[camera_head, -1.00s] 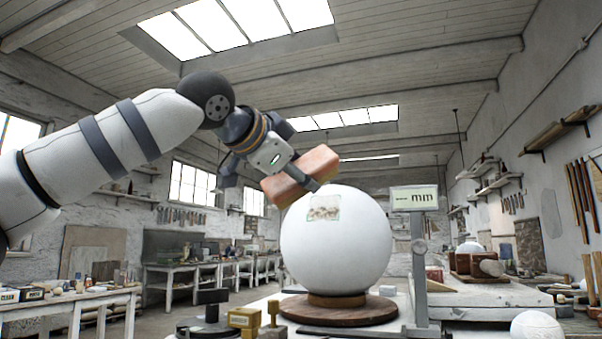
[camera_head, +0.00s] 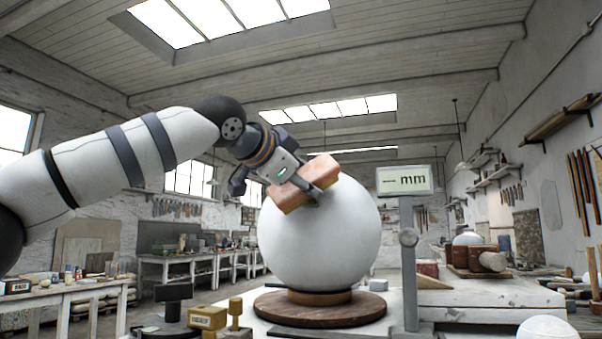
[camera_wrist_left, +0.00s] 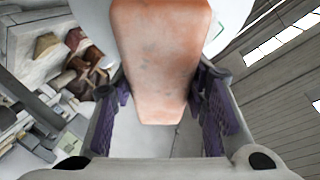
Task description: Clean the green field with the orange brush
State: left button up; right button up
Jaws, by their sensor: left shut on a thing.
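A large white plaster sphere (camera_head: 322,246) rests on a round wooden stand (camera_head: 320,309). My left gripper (camera_head: 309,190) is shut on the orange brush (camera_head: 290,195), a block with rounded edges. The brush lies tilted over the upper front of the sphere, and it looks close against the surface, though contact cannot be made out. The green field is almost fully hidden behind brush and gripper; only a faint greenish trace shows under the fingertip. In the left wrist view the brush (camera_wrist_left: 160,60) sits between the purple-padded fingers, with the white sphere behind it. My right gripper is not in view.
A display on a post (camera_head: 403,180) reading "mm" stands close to the right of the sphere. A small yellow box (camera_head: 207,318) and a yellow peg (camera_head: 235,312) stand at the front left. A wooden block assembly (camera_head: 477,260) is on the right bench.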

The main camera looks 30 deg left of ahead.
pick_arm(q)
jog(key=shift+w+a, duration=0.2)
jog(key=shift+w, duration=0.15)
jog(key=shift+w+a+f, duration=0.15)
jog(key=shift+w+f, duration=0.15)
jog(key=shift+w, duration=0.15)
dwell(0.4)
jog(key=shift+s+a+f, duration=0.3)
jog(key=shift+s+a, duration=0.1)
jog(key=shift+s+a+f, duration=0.2)
jog(key=shift+a+f, duration=0.1)
jog(key=shift+a, duration=0.05)
